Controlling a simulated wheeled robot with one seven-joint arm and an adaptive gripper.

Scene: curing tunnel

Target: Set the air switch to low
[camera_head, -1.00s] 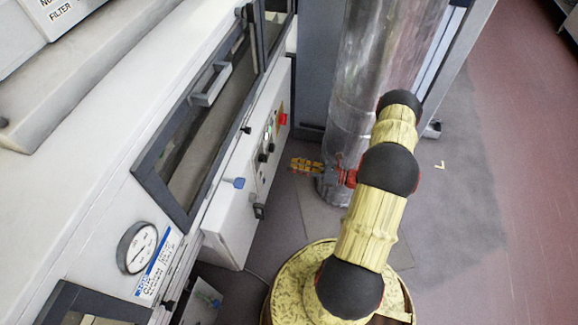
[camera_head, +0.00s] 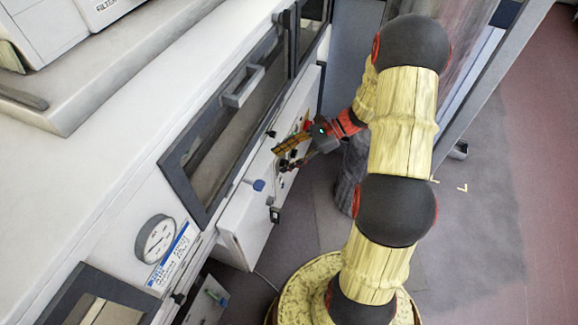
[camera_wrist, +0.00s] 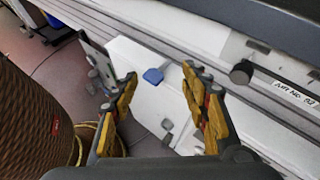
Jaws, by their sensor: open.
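My gripper (camera_head: 283,157) is in front of the white control panel, with its yellow fingers spread and nothing between them. In the wrist view, my gripper (camera_wrist: 159,74) is open, one finger on each side of the view of a blue knob (camera_wrist: 153,76). That knob looks beyond the fingertips and apart from them. I cannot tell which control is the air switch; the panel's marks are too small to read, and my gripper hides part of the panel.
A black knob (camera_wrist: 242,72) beside a white label (camera_wrist: 295,94) shows in the wrist view. A metal cylinder (camera_head: 349,180) stands behind my arm.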

